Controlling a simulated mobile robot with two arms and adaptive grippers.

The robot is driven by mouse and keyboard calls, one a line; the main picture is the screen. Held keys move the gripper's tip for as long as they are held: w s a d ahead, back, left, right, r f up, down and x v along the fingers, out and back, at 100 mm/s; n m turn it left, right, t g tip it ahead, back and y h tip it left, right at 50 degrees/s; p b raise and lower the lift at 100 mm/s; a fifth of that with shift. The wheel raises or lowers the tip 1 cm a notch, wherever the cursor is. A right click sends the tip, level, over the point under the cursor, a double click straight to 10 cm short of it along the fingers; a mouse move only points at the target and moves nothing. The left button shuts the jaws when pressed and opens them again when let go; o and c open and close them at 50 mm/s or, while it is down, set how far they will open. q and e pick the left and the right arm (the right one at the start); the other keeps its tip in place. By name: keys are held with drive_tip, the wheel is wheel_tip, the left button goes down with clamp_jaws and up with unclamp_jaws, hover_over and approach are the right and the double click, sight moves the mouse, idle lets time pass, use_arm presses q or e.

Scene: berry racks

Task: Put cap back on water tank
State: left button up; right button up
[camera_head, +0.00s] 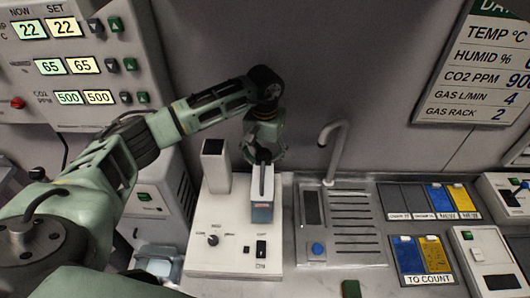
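My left gripper (262,160) reaches in from the left and points down over a white bench device (222,250). A pale bluish container (158,262), possibly the water tank, is low at the left, partly hidden by my arm. I cannot make out a cap for certain. My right gripper is not in view.
A grey square tower (215,165) rises from the device close left of my gripper. To the right are a sink with a bent tap (334,150), blue and yellow trays (435,255) and white instruments (487,262). A control panel (75,65) hangs at upper left.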

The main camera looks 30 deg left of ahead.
sight(265, 153)
use_arm(q)
drive_tip(key=shift+s, duration=0.2)
idle(0.3)
drive_tip(key=shift+r+p, duration=0.55)
drive_tip(key=shift+p, duration=0.2)
drive_tip(key=shift+w+r, duration=0.15)
drive_tip(key=shift+r, duration=0.2)
wheel_tip(265, 153, up, 12)
drive_tip(key=b, duration=0.5)
drive_tip(key=shift+f, duration=0.15)
drive_tip(key=shift+f, duration=0.1)
